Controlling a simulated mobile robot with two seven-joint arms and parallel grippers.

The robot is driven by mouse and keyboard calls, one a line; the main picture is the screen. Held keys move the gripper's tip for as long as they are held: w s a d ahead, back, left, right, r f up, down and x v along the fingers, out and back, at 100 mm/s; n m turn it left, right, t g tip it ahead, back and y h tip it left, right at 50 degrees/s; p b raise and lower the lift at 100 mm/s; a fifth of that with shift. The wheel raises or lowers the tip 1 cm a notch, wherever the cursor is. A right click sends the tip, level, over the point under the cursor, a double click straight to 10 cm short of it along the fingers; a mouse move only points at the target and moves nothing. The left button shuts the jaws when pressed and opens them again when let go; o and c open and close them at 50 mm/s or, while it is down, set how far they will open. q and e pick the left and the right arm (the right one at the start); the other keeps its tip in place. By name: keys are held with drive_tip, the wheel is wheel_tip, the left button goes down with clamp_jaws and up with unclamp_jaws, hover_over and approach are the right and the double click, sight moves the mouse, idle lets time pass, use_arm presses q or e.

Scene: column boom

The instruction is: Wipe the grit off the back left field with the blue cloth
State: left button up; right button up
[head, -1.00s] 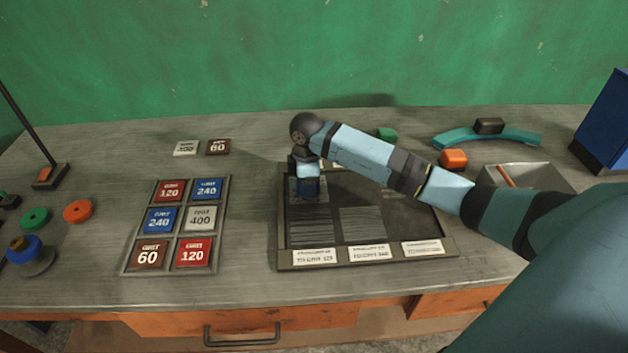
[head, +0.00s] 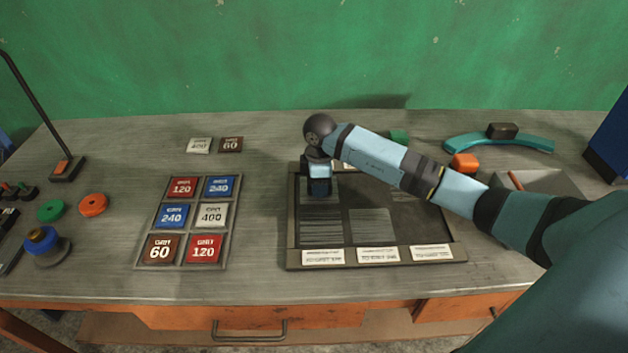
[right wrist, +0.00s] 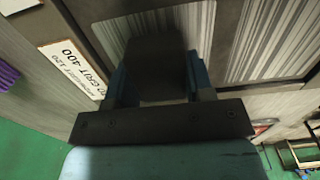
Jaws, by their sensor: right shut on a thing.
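The dark framed board (head: 458,254) lies on the bench, with grey striped patches in its front left field (head: 320,228) and front middle field (head: 371,228). My right gripper (head: 319,187) is over the back left field (head: 335,188), of which only a greyish strip shows beside it. In the right wrist view, the gripper (right wrist: 155,85) is shut on a dark block-like thing (right wrist: 155,62). Its colour there looks dark grey; I cannot tell whether it is the blue cloth. A pale streaked field lies beneath it. My left gripper is out of view.
Left of the board is a rack (head: 228,262) of coloured grit tiles, with two loose tiles (head: 230,145) behind. A teal curved piece (head: 498,144), an orange block (head: 465,163) and an open bin (head: 545,181) stand at the right. My right arm crosses the board's back right.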

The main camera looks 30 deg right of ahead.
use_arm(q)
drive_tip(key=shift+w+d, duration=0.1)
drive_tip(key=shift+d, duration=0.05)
use_arm(e)
drive_tip(key=shift+r+p, duration=0.4)
drive_tip(key=shift+r, duration=0.1)
use_arm(q)
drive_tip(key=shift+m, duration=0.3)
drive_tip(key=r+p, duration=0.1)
drive_tip(key=p, duration=0.1)
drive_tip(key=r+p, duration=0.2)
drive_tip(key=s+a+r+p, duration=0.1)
drive_tip(key=p, duration=0.1)
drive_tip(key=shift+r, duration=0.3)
use_arm(e)
wheel_tip(320, 180, up, 8)
drive_tip(key=shift+r, duration=0.1)
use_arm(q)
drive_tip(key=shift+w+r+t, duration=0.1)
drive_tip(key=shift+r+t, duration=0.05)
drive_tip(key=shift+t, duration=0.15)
